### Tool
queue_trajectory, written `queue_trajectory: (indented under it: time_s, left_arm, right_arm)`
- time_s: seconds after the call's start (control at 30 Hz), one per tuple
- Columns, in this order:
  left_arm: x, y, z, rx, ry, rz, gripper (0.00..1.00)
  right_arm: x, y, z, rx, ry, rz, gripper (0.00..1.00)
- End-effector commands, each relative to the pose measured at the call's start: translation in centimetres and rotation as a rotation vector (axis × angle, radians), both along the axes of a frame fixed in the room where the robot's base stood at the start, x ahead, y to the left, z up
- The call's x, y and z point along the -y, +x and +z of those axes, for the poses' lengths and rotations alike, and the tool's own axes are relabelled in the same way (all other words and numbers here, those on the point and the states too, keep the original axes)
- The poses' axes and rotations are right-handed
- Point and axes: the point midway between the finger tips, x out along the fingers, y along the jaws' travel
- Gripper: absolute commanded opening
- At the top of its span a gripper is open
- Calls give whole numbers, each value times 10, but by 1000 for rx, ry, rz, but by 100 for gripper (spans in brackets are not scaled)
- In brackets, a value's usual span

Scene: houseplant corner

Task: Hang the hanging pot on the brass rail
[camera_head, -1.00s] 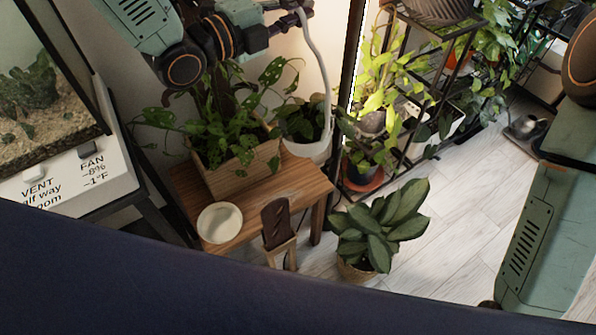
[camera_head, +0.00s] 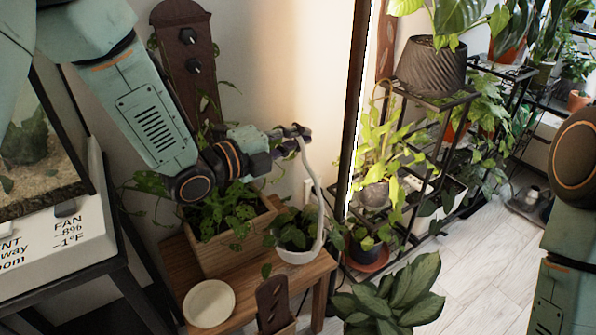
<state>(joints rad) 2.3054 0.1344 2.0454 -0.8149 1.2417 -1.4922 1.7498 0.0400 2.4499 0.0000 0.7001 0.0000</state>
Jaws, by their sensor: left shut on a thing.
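The hanging pot (camera_head: 297,256) is a small white pot with a leafy green plant. A pale curved hanger (camera_head: 312,178) rises from it to my left gripper (camera_head: 298,132). I cannot make out the brass rail in this view. My right gripper is not in view; only part of my right arm shows at the right edge.
The wooden bench (camera_head: 245,300) holds a wooden planter box (camera_head: 225,251) and a cream saucer (camera_head: 209,303). A dark upright post (camera_head: 352,110) stands right of the pot. A black plant rack is behind it. A tall brown board with knobs (camera_head: 186,65) is behind my left arm.

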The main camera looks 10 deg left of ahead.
Motion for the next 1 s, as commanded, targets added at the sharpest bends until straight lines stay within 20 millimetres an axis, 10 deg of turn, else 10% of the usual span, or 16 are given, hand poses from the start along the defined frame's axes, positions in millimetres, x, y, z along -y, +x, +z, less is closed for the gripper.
queue_trajectory:
  time_s: [0.53, 0.93, 1.0]
  left_arm:
    - [0, 0, -57, 2, -1, 1, 0]
    - [0, 0, -61, 3, -1, 1, 0]
    - [0, 0, -61, 0, 0, 0, 16]
  right_arm:
    - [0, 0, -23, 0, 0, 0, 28]
    - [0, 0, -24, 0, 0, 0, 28]
    - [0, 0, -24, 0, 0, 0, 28]
